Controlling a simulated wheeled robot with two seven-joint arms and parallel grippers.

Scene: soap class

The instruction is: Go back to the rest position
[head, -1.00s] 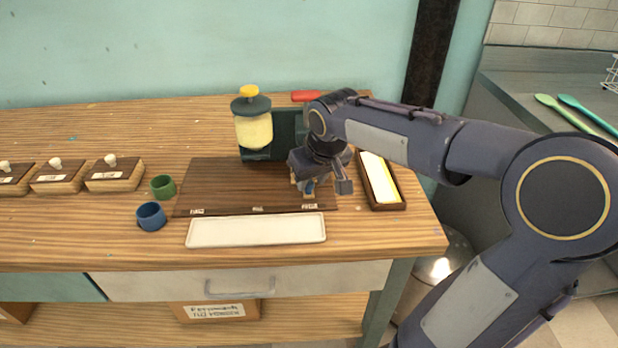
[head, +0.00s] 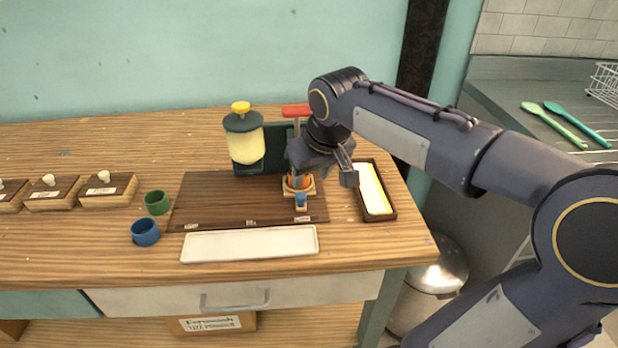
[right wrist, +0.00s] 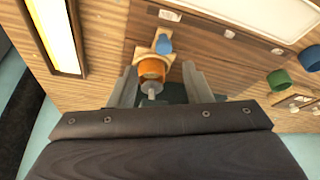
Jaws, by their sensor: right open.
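My right gripper (head: 334,172) is above the right end of the dark brown board (head: 215,190), with its jaws apart and nothing between them in its grasp. In the right wrist view the two fingers of the right gripper (right wrist: 159,72) stand apart. Beyond them sits a small wooden stand with an orange cup (right wrist: 152,69) and a blue piece (right wrist: 164,45). In the head view the orange cup (head: 298,182) and blue piece (head: 301,200) rest on the board, clear of the gripper. My left gripper is not in view.
A yellow-filled dispenser (head: 245,145) and a red-topped press (head: 296,111) stand behind the board. A tray with a white and yellow insert (head: 374,190) lies right. A white tray (head: 250,244), green cup (head: 157,203), blue cup (head: 145,232) and wooden boxes (head: 108,190) are also on the table.

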